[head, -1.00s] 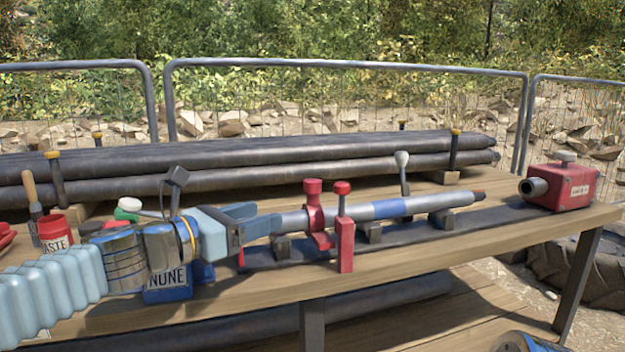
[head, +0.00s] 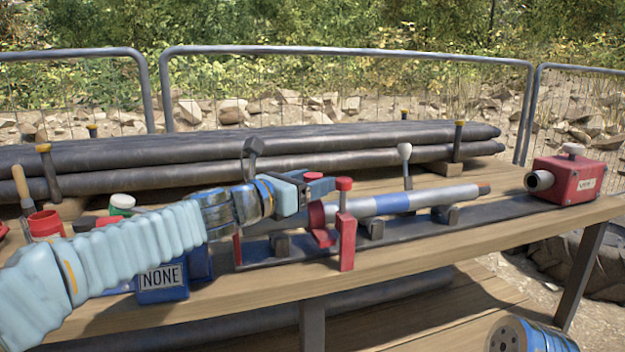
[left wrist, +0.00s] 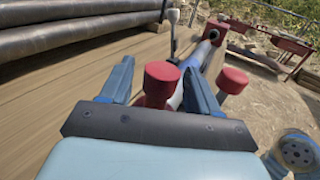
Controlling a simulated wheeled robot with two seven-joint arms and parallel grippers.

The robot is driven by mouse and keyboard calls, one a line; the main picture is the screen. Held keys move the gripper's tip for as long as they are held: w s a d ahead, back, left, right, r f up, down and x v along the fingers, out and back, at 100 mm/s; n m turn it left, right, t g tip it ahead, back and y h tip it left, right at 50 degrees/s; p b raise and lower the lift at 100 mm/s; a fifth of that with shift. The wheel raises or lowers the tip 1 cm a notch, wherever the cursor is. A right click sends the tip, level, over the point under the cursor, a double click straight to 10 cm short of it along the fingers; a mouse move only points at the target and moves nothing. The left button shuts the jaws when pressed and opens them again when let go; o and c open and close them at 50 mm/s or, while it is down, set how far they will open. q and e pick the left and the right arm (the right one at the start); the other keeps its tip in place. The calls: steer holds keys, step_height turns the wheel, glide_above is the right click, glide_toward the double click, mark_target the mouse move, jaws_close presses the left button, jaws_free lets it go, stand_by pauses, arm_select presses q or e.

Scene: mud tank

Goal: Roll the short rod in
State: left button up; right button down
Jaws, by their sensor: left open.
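The short rod (head: 435,198) is grey with a blue band and a dark tip. It lies in a red clamp (head: 346,235) and on dark supports along a black rail. In the left wrist view the open fingers (left wrist: 160,72) stand either side of a red clamp knob (left wrist: 161,80). The second knob (left wrist: 233,79) is outside the right finger. Contact with the rod cannot be told. My right gripper is not seen.
A red box (head: 570,181) with a grey nozzle stands at the rail's right end. Long dark pipes (head: 170,158) lie behind. A white-knobbed lever (head: 405,152) stands behind the rod. A blue box (head: 162,282) and red pot (head: 45,225) are at left.

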mark_target(332, 202)
arm_select(q)
steer(key=shift+w+d, duration=0.15)
jaws_close()
steer(key=shift+w+d, duration=0.2)
steer(key=shift+d, duration=0.5)
steer(key=shift+w+d, duration=0.25)
steer(key=shift+d, duration=0.4)
steer(key=shift+w+d, duration=0.2)
steer(key=shift+d, duration=0.5)
jaws_free()
steer(key=shift+a, duration=0.1)
steer(key=shift+s, duration=0.1)
